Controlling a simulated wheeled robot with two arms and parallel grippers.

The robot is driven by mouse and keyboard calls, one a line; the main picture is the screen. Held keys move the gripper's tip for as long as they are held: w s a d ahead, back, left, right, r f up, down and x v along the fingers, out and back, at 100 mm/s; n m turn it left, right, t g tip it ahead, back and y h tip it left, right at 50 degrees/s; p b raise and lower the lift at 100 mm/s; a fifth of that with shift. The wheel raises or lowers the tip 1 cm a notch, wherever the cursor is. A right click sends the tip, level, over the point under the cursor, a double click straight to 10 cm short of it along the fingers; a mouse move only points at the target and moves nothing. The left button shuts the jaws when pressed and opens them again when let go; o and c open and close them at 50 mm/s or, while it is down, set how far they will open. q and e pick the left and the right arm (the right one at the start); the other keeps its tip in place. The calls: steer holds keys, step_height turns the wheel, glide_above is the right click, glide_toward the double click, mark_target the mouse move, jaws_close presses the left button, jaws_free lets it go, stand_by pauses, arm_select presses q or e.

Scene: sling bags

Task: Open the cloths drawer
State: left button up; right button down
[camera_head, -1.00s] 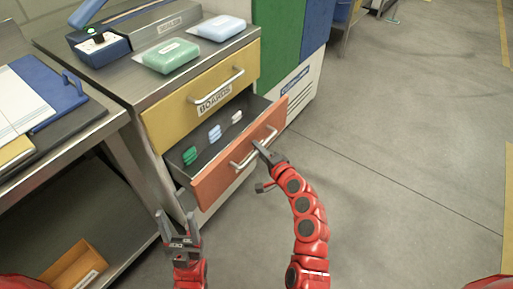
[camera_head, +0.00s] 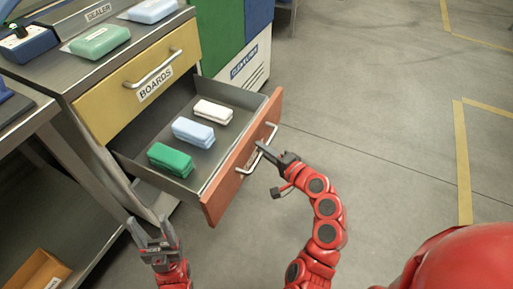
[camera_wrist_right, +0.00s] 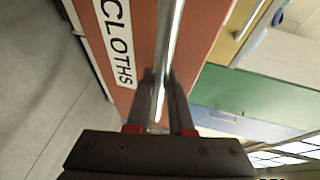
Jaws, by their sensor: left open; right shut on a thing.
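The cloths drawer (camera_head: 238,165) has an orange-red front and stands well pulled out below the yellow boards drawer. Inside it lie a green folded cloth (camera_head: 170,158), a blue one (camera_head: 193,131) and a white one (camera_head: 213,111). My right gripper (camera_head: 266,149) is shut on the drawer's metal bar handle (camera_head: 272,133). In the right wrist view, the fingers (camera_wrist_right: 159,98) straddle the handle (camera_wrist_right: 170,40), beside the CLOTHS label (camera_wrist_right: 118,40). My left gripper (camera_head: 153,232) is open and empty, low in front of the cabinet, apart from the drawer.
The yellow boards drawer (camera_head: 120,100) is closed. Green (camera_head: 99,41) and blue (camera_head: 152,11) packs lie on the cabinet top. A metal bench with an orange bin (camera_head: 38,270) stands at the left. The floor (camera_head: 380,130) to the right is clear.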

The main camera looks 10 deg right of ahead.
steer(key=shift+s+d, duration=0.1)
steer(key=shift+d, duration=0.1)
steer(key=c, duration=0.8)
jaws_free()
steer(key=v, duration=1.7)
steer(key=shift+s+p, duration=0.2)
steer(key=shift+p, duration=0.15)
steer(key=shift+d, duration=0.1)
